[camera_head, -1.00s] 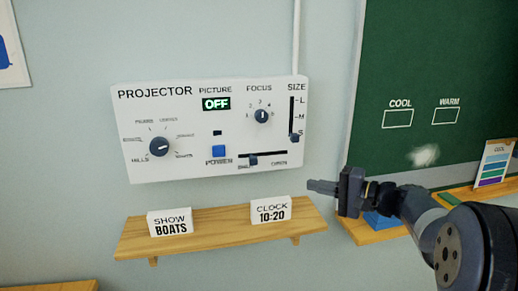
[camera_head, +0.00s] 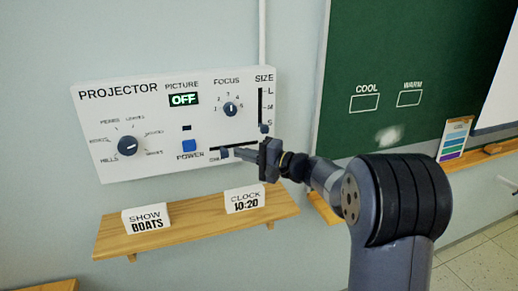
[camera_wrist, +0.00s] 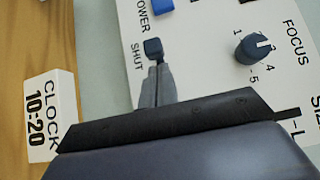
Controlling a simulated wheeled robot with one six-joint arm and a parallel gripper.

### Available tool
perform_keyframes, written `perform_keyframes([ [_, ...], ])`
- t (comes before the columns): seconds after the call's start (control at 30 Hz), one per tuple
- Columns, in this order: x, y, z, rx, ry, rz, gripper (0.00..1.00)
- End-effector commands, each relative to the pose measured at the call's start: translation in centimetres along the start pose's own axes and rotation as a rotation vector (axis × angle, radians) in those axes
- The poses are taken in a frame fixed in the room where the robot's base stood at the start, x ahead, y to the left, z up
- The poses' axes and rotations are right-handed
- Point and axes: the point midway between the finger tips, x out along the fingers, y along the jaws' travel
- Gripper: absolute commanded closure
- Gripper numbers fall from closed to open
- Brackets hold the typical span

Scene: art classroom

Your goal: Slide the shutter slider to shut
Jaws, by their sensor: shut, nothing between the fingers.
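The white projector panel (camera_head: 110,170) is on the wall. Its shutter slider (camera_head: 224,154) is a dark knob on a horizontal slot right of the blue power button, nearer the slot's left end, by the "SHUT" lettering. In the wrist view, the slider knob (camera_wrist: 153,48) stands beside the word "SHUT". My gripper (camera_head: 236,153) is shut and empty, with its tips at the right side of the knob. In the wrist view, my gripper (camera_wrist: 156,76) reaches close to the knob; I cannot tell whether they touch. My gripper hides part of the slot and the "OPEN" label.
The size slider (camera_head: 264,128) is just above my gripper, and the focus dial (camera_head: 231,109) is higher up. A green chalkboard (camera_head: 400,60) is on the right.

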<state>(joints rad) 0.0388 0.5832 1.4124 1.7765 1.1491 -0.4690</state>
Motion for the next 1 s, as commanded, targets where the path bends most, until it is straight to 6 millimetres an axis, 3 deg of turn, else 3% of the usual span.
perform_keyframes([
  [1.0, 2.1, 0.1, 2.2, -0.001, -0.002, 0.001, 1.00],
])
